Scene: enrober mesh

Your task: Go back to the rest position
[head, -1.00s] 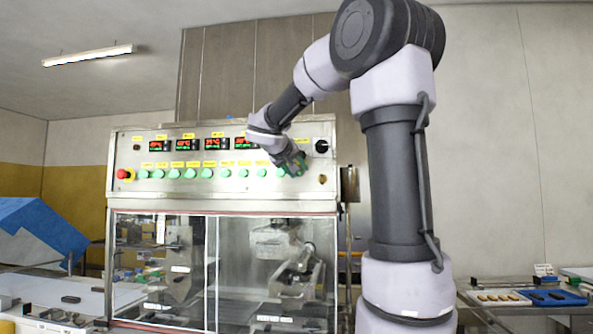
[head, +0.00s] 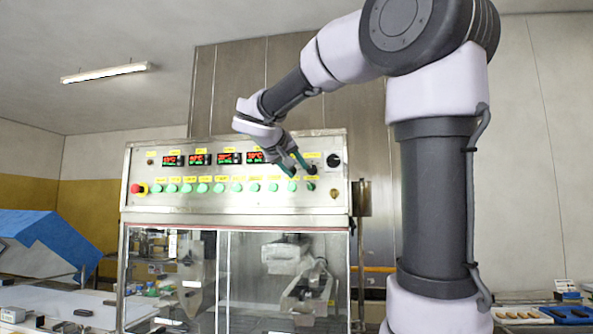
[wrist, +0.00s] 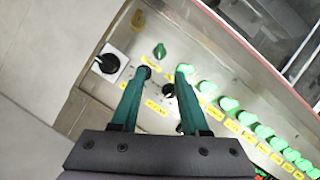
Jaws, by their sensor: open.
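My gripper (head: 300,163) is in front of the right part of the machine's control panel in the head view. In the wrist view its two green fingers (wrist: 162,75) are spread apart with nothing between them. The panel (wrist: 210,60) lies beyond the fingertips, with small black knobs, a green knob (wrist: 159,51) and a black rotary switch (wrist: 107,63) near them. I cannot tell the exact gap between fingertips and panel.
The panel carries a red emergency button (head: 136,188), a row of green buttons (head: 204,188) and red displays (head: 215,158). A glazed cabinet (head: 180,270) is below. A blue sloped box (head: 45,240) stands at left. A blue tray (head: 570,313) lies at right.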

